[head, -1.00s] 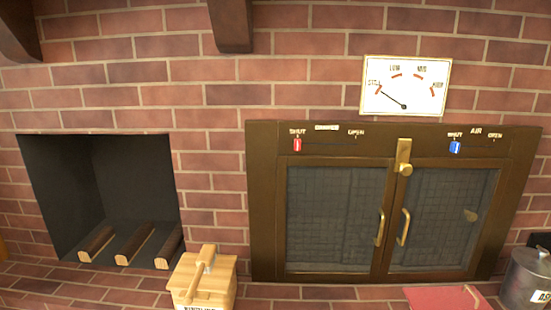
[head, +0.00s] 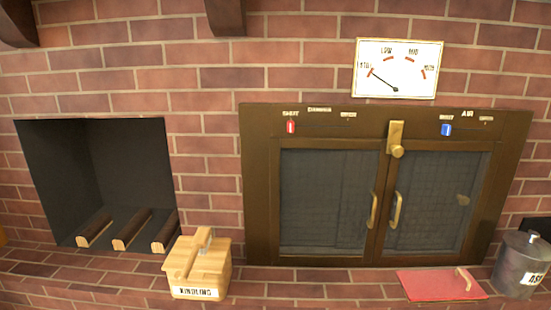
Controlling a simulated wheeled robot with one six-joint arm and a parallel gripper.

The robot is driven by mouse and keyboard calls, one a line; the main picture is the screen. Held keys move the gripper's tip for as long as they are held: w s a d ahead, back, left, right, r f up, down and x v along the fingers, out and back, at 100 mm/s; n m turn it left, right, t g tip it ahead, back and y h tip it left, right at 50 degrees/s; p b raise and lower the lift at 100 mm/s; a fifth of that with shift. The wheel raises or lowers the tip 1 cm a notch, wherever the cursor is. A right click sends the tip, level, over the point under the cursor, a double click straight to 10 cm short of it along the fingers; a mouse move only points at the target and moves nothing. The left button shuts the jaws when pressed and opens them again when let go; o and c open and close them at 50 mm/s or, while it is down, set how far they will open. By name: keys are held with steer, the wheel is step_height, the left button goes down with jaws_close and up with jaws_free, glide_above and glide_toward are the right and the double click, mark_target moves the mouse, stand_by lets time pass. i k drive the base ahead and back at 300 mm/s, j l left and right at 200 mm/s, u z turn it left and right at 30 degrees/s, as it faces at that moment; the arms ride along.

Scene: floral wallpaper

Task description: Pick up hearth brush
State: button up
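I cannot make out a hearth brush for certain. My gripper is not in view.
A brown-framed stove (head: 257,200) with two mesh doors, both shut, stands in the brick wall under a dial (head: 398,68). An open firebox (head: 50,170) holds three logs on the left. A dark ash bucket (head: 515,265) stands at the right. The hearth between box and red thing is clear.

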mark_target(201, 243)
steer(key=i+j+u, duration=0.15)
steer(key=i+j, duration=0.2)
steer(key=j, duration=0.35)
steer(key=i+j+u, duration=0.2)
steer(key=i+j, duration=0.25)
steer(key=j, duration=0.2)
steer(key=i+j+u, duration=0.15)
steer(key=i+j, duration=0.3)
steer(key=j, duration=0.15)
